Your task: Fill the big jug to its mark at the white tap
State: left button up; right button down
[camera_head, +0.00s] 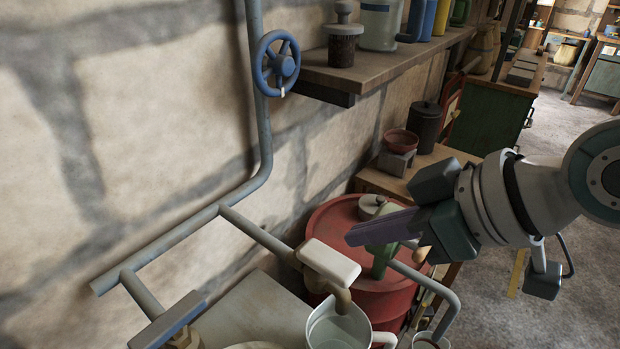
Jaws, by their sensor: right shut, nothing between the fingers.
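The white tap (329,261) has a flat white lever and a brass-coloured spout, and sits on a pipe near the bottom centre. A pale jug (322,330) stands below the spout with its handle to the right; the bottom edge of the view cuts it off. Its inside looks light grey; I cannot make out a mark or the water level. My right gripper (356,236) is shut and empty, pointing left, above and to the right of the white tap and apart from it in the picture. My left gripper is not in view.
A blue-levered tap (168,322) is at lower left. A red drum (325,218) stands behind the white tap, below my right gripper. A blue handwheel (278,64) is on the wall pipe. A cup (427,342) is at the bottom edge. Open floor (560,300) lies to the right.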

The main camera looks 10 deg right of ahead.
aim_at(334, 260)
jog(key=shift+w+a+f, duration=0.1)
jog(key=shift+w+f, duration=0.05)
jog(key=shift+f, duration=0.7)
jog(key=shift+w+a+f, duration=0.15)
jog(key=shift+w+f, duration=0.05)
jog(key=shift+f, duration=0.7)
jog(key=shift+w+a+f, duration=0.1)
jog(key=shift+w+f, duration=0.05)
jog(key=shift+f, duration=0.7)
